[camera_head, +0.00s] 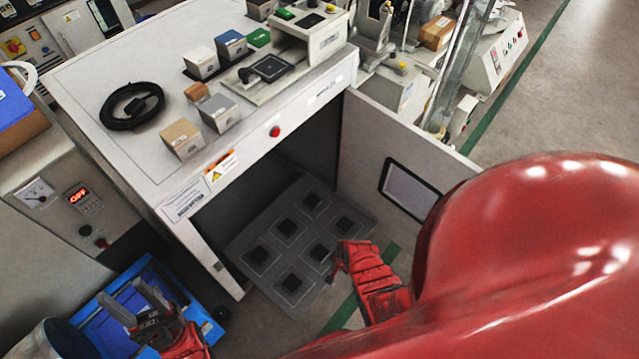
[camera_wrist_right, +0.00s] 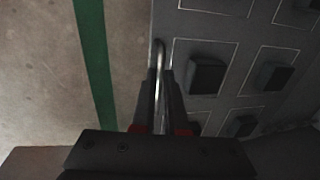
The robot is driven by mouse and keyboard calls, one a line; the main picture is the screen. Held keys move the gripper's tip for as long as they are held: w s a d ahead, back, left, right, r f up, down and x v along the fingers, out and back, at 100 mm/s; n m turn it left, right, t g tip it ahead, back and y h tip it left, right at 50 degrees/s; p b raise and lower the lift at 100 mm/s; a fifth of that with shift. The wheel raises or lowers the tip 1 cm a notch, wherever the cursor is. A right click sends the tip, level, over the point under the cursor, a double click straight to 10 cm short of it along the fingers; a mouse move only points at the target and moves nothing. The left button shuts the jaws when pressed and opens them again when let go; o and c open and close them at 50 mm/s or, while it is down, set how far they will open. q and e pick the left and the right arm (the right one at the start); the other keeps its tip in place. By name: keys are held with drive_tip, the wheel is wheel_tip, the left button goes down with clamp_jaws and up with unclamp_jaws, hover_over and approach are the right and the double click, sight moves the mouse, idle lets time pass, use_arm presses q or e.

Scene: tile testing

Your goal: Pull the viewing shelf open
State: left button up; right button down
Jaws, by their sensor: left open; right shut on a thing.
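The viewing shelf (camera_head: 299,262) is a grey panel with several dark square pads in white outlines. It sits low in the opening of the white cabinet (camera_head: 215,215) and extends out past the front. In the right wrist view the shelf (camera_wrist_right: 184,52) shows a metal bar handle (camera_wrist_right: 158,58) along its edge. My right gripper (camera_head: 338,262) is at the shelf's outer edge; in its wrist view the fingers (camera_wrist_right: 160,88) are closed around the handle. My left gripper (camera_head: 122,297) is open and empty, over the blue crate at lower left.
The cabinet door (camera_head: 362,150), with a dark-framed window, stands open on the right. A blue crate (camera_head: 95,335) is on the floor at lower left. Floor with a green line (camera_head: 340,318) is clear in front.

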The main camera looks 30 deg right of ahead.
drive_tip(key=shift+s+d, duration=0.2)
drive_tip(key=shift+s, duration=0.45)
drive_tip(key=shift+s+d, duration=0.25)
drive_tip(key=shift+s, duration=0.4)
drive_tip(key=shift+s+d, duration=0.2)
drive_tip(key=shift+s, duration=0.45)
drive_tip(key=c, duration=0.9)
unclamp_jaws()
drive_tip(key=shift+c, duration=0.2)
drive_tip(key=shift+r+p, duration=0.1)
drive_tip(key=shift+p, duration=0.2)
drive_tip(key=s+d+r+p, duration=0.1)
drive_tip(key=s+r+p, duration=0.2)
drive_tip(key=r, duration=1.3)
drive_tip(key=shift+r+p, duration=0.4)
drive_tip(key=shift+p, duration=0.3)
drive_tip(key=shift+d, duration=0.1)
